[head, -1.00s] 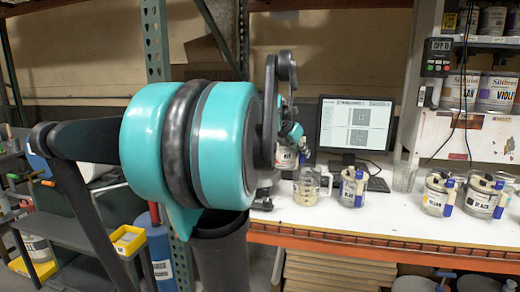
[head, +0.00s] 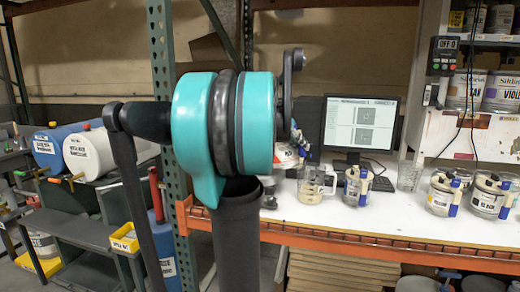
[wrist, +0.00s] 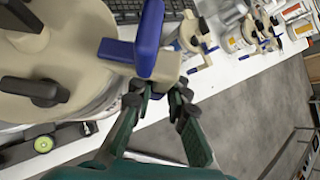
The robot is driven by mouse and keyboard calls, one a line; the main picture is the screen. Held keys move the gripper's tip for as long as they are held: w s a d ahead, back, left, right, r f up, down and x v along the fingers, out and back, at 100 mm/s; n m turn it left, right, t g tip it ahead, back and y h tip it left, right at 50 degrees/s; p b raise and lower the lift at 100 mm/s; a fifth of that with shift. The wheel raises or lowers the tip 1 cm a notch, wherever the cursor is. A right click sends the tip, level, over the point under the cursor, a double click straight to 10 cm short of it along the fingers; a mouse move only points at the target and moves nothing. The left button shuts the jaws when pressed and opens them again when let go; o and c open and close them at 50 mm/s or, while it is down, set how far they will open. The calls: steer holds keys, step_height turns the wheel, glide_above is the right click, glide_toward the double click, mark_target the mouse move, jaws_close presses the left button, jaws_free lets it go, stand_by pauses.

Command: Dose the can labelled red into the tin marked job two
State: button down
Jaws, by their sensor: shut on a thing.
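In the head view a white can (head: 284,158) with reddish marking shows behind my arm, at the left part of the bench; its label is too small to read. My gripper (head: 298,142), small and partly hidden by the arm, is beside it. In the wrist view my gripper (wrist: 168,92) is shut on the beige block with a blue lever (wrist: 149,38) at the side of a can's lid (wrist: 60,50). The lid is beige with black knobs and fills the upper left. I cannot read any tin as job two.
On the white bench stand a clear jug (head: 318,184), a can with a blue lever (head: 357,186), and more such cans (head: 440,192) to the right. A monitor (head: 360,125) and keyboard are behind. A timer-like display (head: 445,55) hangs at the right post.

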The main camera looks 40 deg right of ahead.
steer(key=shift+w, duration=0.35)
steer(key=shift+w+a+r+n+g, duration=0.15)
steer(key=shift+w+r+g, duration=0.1)
steer(key=shift+r, duration=0.25)
steer(key=shift+w+d+r+n+g, duration=0.15)
steer(key=shift+w+r+g, duration=0.1)
steer(key=shift+r, duration=0.2)
steer(key=shift+n+g+h, duration=0.4)
steer(key=shift+n+g, duration=0.2)
steer(key=shift+g, duration=0.3)
steer(key=shift+w+a+r+p, duration=0.2)
steer(key=shift+w+r+p, duration=0.05)
steer(key=shift+w+r, duration=0.55)
steer(key=shift+w+a+r+p, duration=0.25)
steer(key=shift+w+r, duration=0.4)
steer(key=shift+r, duration=0.2)
stand_by(0.6)
steer(key=shift+w+r+p, duration=0.1)
steer(key=shift+r+p, duration=0.05)
steer(key=shift+p, duration=0.5)
stand_by(2.9)
